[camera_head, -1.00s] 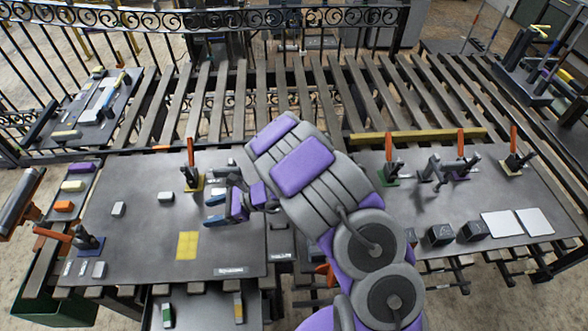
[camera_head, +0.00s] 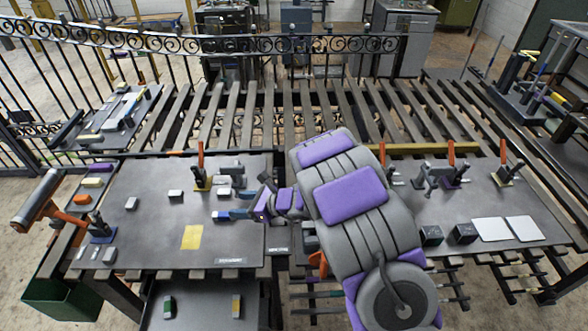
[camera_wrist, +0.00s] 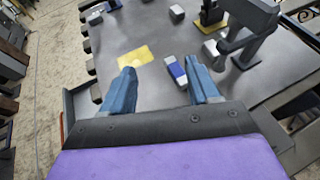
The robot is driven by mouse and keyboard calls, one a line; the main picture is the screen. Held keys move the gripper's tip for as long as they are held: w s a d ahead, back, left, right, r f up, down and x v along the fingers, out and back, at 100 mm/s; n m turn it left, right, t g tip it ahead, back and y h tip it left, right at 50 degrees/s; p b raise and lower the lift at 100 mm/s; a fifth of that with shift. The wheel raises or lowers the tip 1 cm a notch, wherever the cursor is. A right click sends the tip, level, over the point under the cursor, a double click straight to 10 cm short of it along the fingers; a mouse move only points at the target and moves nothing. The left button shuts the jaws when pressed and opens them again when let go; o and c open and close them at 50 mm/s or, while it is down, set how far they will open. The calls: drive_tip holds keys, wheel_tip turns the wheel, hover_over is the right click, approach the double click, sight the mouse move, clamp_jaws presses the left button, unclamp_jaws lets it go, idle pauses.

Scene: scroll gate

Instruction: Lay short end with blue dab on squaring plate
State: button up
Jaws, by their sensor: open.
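A small short end with a blue dab and a white part (camera_wrist: 177,72) lies on the dark bench top, ahead of and between my fingers in the wrist view. In the head view it appears as a blue and white piece (camera_head: 220,216), close to my fingers. My gripper (camera_wrist: 160,70) is open and empty, its two blue fingers apart. It also shows in the head view (camera_head: 240,208), pointing left and partly hidden by my arm. A flat yellow square (camera_head: 192,237) lies left of the piece, with a pale patch on it in the wrist view; I cannot tell whether it is the squaring plate.
Grey blocks (camera_head: 132,203) (camera_head: 176,195) lie further left. A clamp with an orange handle (camera_head: 201,165) stands on a yellow base behind the piece. Another whitish block (camera_wrist: 211,49) lies beside the clamp. The bench around the yellow square is mostly clear.

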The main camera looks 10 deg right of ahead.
drive_tip(key=w+d+r+m+t+h+b, duration=0.1)
drive_tip(key=d+r+m+t+h, duration=0.2)
drive_tip(key=d+r, duration=0.2)
drive_tip(key=w+d+r+m+t+h+b, duration=0.1)
drive_tip(key=w+d+r+m+t+h, duration=0.1)
drive_tip(key=d, duration=0.8)
wheel_tip(320, 180, up, 4)
drive_tip(key=m+t+h, duration=0.1)
drive_tip(key=m, duration=0.1)
drive_tip(key=shift+w+d+f+m, duration=0.15)
drive_tip(key=shift+f+m, duration=0.05)
drive_tip(key=shift+m, duration=0.1)
